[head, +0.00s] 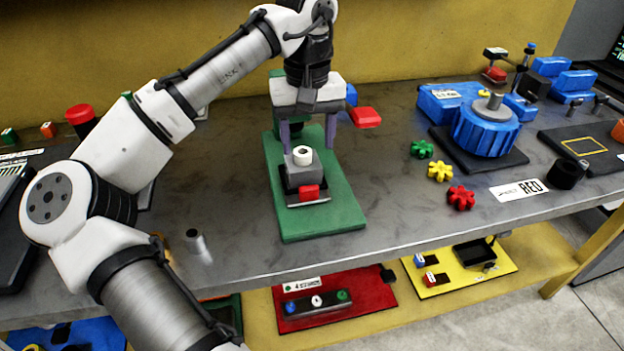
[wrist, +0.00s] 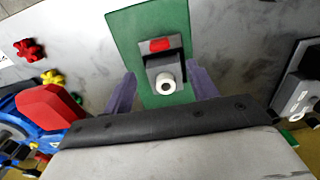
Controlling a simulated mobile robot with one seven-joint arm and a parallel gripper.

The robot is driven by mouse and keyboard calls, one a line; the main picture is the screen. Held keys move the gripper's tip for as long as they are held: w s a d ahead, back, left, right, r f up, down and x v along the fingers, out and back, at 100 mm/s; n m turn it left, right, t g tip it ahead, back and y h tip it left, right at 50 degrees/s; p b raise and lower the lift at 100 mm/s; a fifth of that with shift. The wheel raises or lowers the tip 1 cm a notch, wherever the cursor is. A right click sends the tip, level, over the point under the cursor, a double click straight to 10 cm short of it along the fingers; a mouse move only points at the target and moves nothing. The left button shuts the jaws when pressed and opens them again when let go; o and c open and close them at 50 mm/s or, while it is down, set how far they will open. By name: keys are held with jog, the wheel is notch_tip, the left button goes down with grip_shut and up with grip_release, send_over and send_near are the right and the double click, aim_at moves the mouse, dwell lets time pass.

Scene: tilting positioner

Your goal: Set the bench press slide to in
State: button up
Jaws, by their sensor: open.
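The bench press stands on a green base plate (head: 327,205) on the grey bench. A red lever end (head: 366,117) sticks out to the right of my gripper. My gripper (head: 307,140) hangs over the slide, its two purple fingers apart with nothing between them that I can see held.
Green, yellow and red gears (head: 440,171) lie to the right, before a blue round machine (head: 485,127). A red-topped button (head: 80,115) stands at left. The bench left of the plate is mostly clear.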

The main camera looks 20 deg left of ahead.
aim_at(309, 187)
notch_tip(309, 187, down, 11)
jog(key=shift+p, duration=0.4)
